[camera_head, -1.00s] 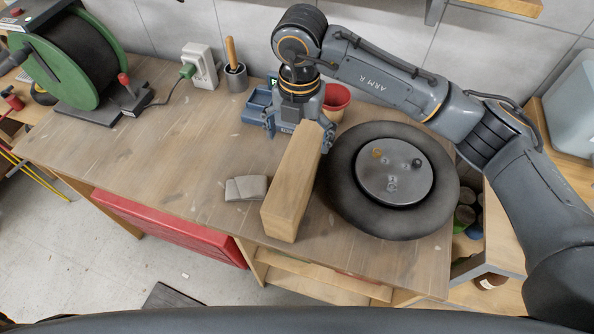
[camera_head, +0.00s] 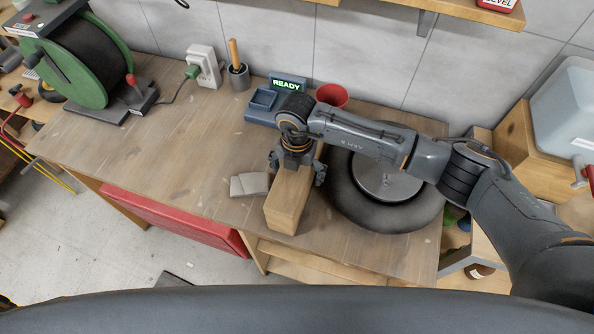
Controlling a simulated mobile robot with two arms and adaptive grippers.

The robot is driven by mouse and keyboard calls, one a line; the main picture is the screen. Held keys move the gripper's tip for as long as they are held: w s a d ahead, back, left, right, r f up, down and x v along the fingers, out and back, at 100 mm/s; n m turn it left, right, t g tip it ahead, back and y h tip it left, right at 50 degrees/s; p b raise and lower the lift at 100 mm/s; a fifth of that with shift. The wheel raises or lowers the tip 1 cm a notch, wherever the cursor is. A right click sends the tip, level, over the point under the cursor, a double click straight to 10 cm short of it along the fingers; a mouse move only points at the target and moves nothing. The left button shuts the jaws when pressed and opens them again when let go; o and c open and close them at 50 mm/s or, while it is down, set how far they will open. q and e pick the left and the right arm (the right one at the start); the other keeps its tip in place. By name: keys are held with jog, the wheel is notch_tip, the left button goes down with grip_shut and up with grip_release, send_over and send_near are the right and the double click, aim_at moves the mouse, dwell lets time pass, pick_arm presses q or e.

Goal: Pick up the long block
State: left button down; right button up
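The long block (camera_head: 288,207) is a pale wooden bar on the workbench, with its near end toward me. Its far part is hidden under my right gripper and wrist. My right gripper (camera_head: 297,172) points down over the block, with one finger at its left side and one at its right side. Whether the fingers press on the block cannot be seen. My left gripper is not in view.
A grey folded pad (camera_head: 249,185) lies just left of the block. A black ring with a metal disc (camera_head: 388,184) lies close on the right, partly under my arm. A blue READY device (camera_head: 262,104) and red pot (camera_head: 332,95) stand behind.

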jog(key=shift+f, duration=0.35)
jog(key=c, duration=1.6)
jog(key=shift+w+r, duration=0.1)
jog(key=shift+r, duration=0.05)
jog(key=c, duration=0.3)
